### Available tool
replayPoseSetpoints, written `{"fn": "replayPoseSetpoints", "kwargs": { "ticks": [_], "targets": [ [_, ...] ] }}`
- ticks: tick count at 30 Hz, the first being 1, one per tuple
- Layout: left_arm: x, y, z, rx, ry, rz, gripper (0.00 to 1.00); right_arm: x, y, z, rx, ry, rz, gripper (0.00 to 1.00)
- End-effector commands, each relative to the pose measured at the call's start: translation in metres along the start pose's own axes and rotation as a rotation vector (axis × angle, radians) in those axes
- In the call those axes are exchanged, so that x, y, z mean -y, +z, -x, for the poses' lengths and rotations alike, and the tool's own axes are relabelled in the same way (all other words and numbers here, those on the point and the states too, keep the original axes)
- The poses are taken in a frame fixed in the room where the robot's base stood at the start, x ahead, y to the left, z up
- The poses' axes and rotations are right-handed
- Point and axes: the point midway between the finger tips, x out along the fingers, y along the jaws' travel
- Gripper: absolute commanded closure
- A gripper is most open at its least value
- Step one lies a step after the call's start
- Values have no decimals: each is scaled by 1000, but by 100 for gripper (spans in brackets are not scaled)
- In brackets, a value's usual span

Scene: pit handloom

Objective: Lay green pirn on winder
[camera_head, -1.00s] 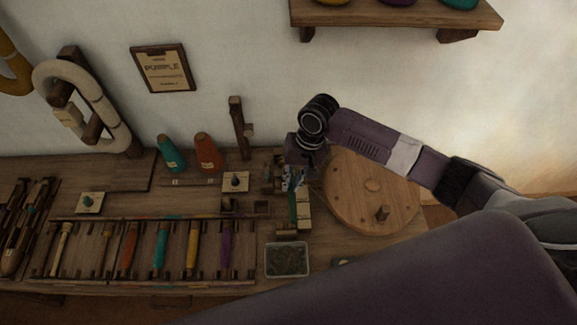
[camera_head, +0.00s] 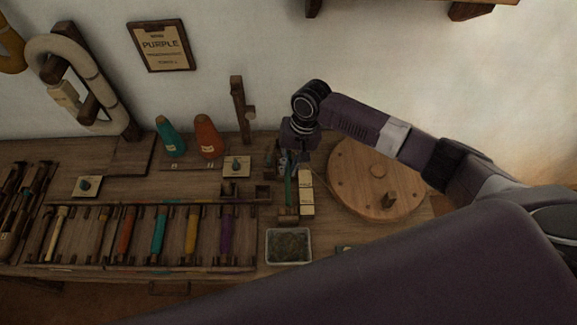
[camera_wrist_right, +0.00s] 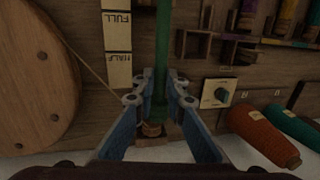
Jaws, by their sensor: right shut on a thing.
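The green pirn (camera_head: 288,191) is between the fingers of my right gripper (camera_head: 289,160), in line with the winder's small wooden block (camera_head: 288,216). In the right wrist view the green pirn (camera_wrist_right: 163,42) runs lengthwise between the blue fingers of the right gripper (camera_wrist_right: 160,88), which are shut on it. A brown end of it shows low between the fingers. The winder has a big round wooden wheel (camera_head: 365,185), with a thin cord running from it towards the pirn. I cannot tell whether the pirn rests fully in the winder. My left gripper is not in view.
Marked FULL and HALF cards (camera_wrist_right: 117,50) lie beside the pirn. A rack holds several coloured pirns, such as a purple one (camera_head: 226,232). A small tray (camera_head: 288,246) stands in front of the winder. Teal (camera_head: 171,138) and orange (camera_head: 208,138) cones stand behind.

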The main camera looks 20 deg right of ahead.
Motion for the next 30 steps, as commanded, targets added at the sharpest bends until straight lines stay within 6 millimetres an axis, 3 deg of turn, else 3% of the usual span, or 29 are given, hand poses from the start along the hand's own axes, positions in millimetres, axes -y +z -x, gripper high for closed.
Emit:
{"fn": "replayPoseSetpoints", "kwargs": {
  "ticks": [4, 15, 30],
  "targets": [
    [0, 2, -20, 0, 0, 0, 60, -4, -1, -17, -1, 0, 1, 100],
    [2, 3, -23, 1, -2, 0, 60, -8, -2, -45, 0, -1, -2, 100],
    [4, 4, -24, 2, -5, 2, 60, -10, -2, -50, 0, -1, 0, 100]
  ]
}}
